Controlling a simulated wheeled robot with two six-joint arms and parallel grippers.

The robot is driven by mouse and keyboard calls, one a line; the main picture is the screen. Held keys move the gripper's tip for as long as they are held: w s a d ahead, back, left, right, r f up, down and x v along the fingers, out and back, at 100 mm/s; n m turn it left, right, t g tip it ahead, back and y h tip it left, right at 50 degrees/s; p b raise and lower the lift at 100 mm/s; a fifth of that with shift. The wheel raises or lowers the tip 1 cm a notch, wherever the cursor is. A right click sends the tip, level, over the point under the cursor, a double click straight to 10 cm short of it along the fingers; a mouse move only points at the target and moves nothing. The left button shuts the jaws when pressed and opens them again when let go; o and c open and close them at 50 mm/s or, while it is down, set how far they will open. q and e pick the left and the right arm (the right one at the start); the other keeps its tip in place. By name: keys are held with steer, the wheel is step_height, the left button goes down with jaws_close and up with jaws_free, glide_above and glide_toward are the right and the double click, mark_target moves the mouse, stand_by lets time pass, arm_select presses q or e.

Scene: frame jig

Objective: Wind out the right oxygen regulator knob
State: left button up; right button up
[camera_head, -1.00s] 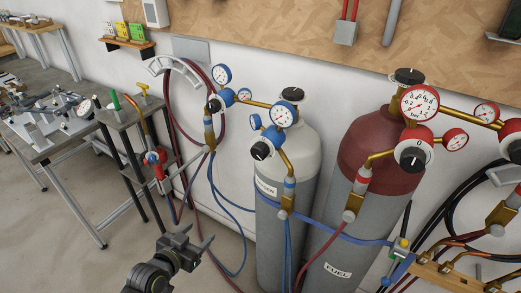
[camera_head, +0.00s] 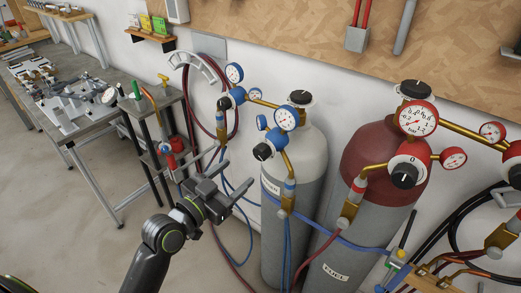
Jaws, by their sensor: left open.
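The grey oxygen cylinder (camera_head: 300,165) stands in the middle with blue-trimmed regulators and gauges at its top. My right gripper is not in view.
The red-topped fuel cylinder (camera_head: 375,195) stands to the right with red regulators and a black knob (camera_head: 404,175). A blue strap (camera_head: 340,238) crosses both cylinders. Hoses hang behind my gripper. A small stand (camera_head: 150,125) and workbench (camera_head: 75,125) are at left.

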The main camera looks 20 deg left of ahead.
mark_target(258, 155)
arm_select(q)
steer(key=p+x, duration=0.2)
steer(key=x, duration=0.8)
steer(key=shift+w+d, duration=0.1)
steer(key=shift+w, duration=0.2)
steer(key=shift+f, duration=0.1)
steer(key=c, duration=1)
